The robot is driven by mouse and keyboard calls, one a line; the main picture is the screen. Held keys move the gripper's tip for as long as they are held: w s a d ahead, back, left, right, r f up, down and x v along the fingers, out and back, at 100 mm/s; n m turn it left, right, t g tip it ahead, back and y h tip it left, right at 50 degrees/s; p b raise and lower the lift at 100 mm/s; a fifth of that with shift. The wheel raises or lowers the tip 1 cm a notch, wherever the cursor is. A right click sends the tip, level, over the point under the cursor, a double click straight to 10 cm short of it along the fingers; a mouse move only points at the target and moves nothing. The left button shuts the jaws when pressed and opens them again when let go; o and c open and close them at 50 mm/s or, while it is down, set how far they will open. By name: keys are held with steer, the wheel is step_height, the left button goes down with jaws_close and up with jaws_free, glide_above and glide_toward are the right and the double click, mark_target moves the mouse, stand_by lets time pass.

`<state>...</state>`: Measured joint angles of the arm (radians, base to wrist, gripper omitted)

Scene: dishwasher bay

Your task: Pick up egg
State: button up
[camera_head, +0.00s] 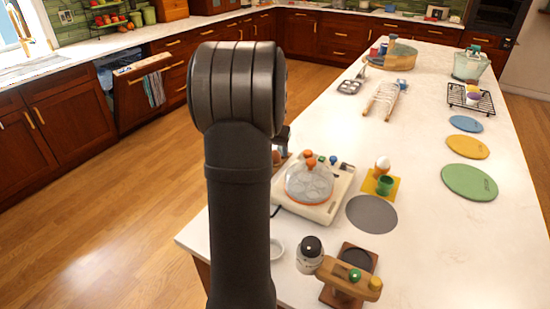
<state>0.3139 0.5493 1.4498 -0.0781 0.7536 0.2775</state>
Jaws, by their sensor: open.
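A pale egg (382,163) shows on the island counter, upright at the back of a small yellow mat (369,186). A green cup (385,184) stands just in front of it on the same mat; what supports the egg is too small to tell. My gripper (283,137) is mostly hidden behind my dark arm; only a dark part shows at the arm's right side, left of the egg and well apart from it. Its jaws are open, and I see nothing held. Small brown rounded things (277,157) show partly below it, too hidden to identify.
A cream appliance (318,207) with a clear dome stands between my arm and the egg. A grey round mat (371,214) lies in front of the egg. A jar (310,254) and a wooden stand (350,280) are nearer.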

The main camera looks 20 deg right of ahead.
steer(key=shift+w+d+r+x, duration=0.1)
steer(key=shift+w+x, duration=0.05)
steer(key=shift+x, duration=0.8)
steer(key=shift+w+d+r+x, duration=0.1)
steer(key=shift+w+x, duration=0.05)
steer(key=shift+x, duration=0.8)
steer(key=shift+w+x, duration=0.15)
steer(key=shift+x, duration=0.8)
steer(key=c, duration=0.7)
